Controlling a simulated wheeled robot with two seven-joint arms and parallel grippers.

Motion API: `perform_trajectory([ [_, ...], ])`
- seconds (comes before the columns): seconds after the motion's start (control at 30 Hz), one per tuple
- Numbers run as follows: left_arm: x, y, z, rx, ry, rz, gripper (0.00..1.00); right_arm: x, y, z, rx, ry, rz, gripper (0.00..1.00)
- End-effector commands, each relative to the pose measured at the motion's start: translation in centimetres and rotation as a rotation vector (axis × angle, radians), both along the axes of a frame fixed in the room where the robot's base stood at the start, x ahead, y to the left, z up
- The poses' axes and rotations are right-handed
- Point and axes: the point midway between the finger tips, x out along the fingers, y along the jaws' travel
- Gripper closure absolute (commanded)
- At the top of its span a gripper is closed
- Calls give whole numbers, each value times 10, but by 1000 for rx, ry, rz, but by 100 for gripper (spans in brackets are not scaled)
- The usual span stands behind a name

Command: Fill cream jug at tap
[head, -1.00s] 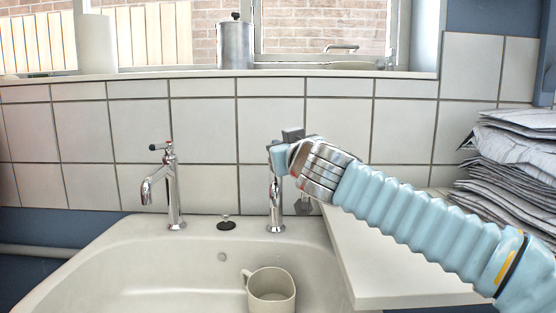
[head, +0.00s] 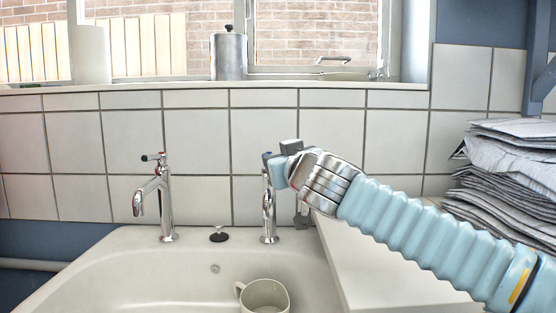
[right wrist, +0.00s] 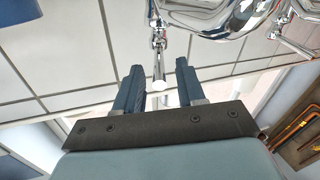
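The cream jug (head: 264,297) stands in the sink basin, below and close to the right tap (head: 268,213); its lower part is cut off by the picture edge. I cannot make out any water running. My right gripper (head: 281,158) is at the top of the right tap, its fingers partly hiding the tap's head. In the right wrist view the two dark fingers of this gripper (right wrist: 158,78) stand apart. A small white round end (right wrist: 159,87) shows in the gap, with chrome tap parts (right wrist: 205,18) beyond. I cannot tell whether the fingers touch the tap. My left gripper is out of view.
The left tap (head: 165,200) and a black plug (head: 219,235) are on the rim of the white sink (head: 120,262). A pale board (head: 375,275) lies right of the basin under my arm. A metal canister (head: 229,55) stands on the sill.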

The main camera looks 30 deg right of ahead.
Motion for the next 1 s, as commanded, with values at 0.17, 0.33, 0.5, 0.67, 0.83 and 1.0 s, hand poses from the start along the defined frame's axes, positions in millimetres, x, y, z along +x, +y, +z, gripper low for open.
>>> perform_trajectory([
  [0.17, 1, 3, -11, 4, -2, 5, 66, -41, 8, -2, 1, -4, 0, 61],
  [0.33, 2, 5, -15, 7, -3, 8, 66, -81, 18, -1, 1, -4, 0, 61],
  [0.5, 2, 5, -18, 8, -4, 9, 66, -109, 25, -1, 0, -3, -2, 61],
  [0.67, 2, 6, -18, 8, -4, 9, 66, -119, 27, -1, -1, 1, -1, 61],
  [0.83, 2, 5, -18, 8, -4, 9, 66, -121, 28, -1, -1, 1, -1, 61],
  [1.0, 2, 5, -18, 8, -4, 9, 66, -120, 28, -1, -1, 1, -1, 61],
])
